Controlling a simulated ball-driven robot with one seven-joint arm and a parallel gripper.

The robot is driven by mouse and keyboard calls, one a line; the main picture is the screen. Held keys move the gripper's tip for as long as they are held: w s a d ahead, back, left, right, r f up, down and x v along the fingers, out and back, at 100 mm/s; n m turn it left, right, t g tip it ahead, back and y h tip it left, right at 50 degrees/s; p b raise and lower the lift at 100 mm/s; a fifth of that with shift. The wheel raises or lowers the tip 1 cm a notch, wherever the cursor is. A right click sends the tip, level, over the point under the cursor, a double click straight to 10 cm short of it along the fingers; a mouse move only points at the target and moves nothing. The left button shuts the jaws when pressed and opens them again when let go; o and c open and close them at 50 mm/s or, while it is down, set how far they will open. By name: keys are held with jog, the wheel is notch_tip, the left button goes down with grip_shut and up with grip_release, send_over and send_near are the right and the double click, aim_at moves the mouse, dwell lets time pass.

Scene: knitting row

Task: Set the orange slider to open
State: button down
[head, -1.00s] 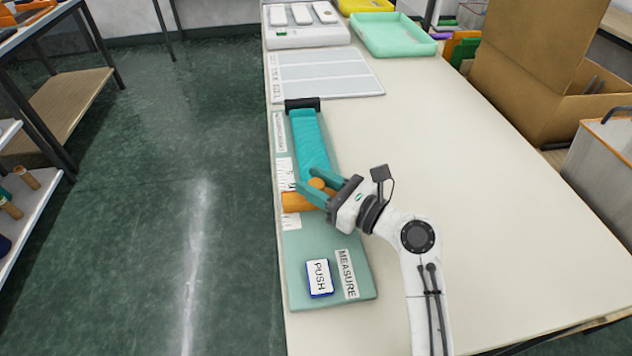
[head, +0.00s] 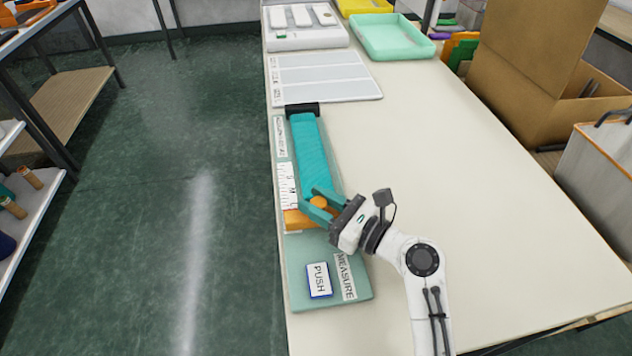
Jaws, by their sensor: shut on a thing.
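The orange slider (head: 297,219) lies across the green measuring board (head: 300,247), at the near end of the teal knitted strip (head: 313,155). A round orange knob (head: 318,202) stands on it. My gripper (head: 317,203) is shut on this knob, with its teal fingers on either side of it. The fingers and wrist hide part of the slider's right end. A scale with marks (head: 286,185) runs along the board's left side, partly covered by the slider's left end. A dark clamp (head: 302,109) holds the strip's far end.
A PUSH button (head: 319,280) and a MEASURE label (head: 345,277) sit at the board's near end. A white sectioned panel (head: 325,77), a white tray (head: 305,36) and a mint tray (head: 392,38) stand farther back. The table right of the board is clear.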

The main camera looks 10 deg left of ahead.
jog(key=shift+s+d+r+p, duration=0.2)
jog(key=shift+s+p, duration=0.2)
jog(key=shift+s, duration=0.15)
jog(key=shift+s+d+r+p, duration=0.2)
jog(key=shift+s+p, duration=0.15)
jog(key=shift+s, duration=0.15)
jog(key=shift+s+f, duration=0.1)
jog(key=shift+s, duration=0.2)
jog(key=shift+s+f, duration=0.1)
jog(key=shift+f, duration=0.05)
jog(key=c, duration=0.8)
grip_release()
jog(key=shift+s+d, duration=0.1)
jog(key=v, duration=1)
jog(key=shift+s+d, duration=0.15)
jog(key=shift+d, duration=0.25)
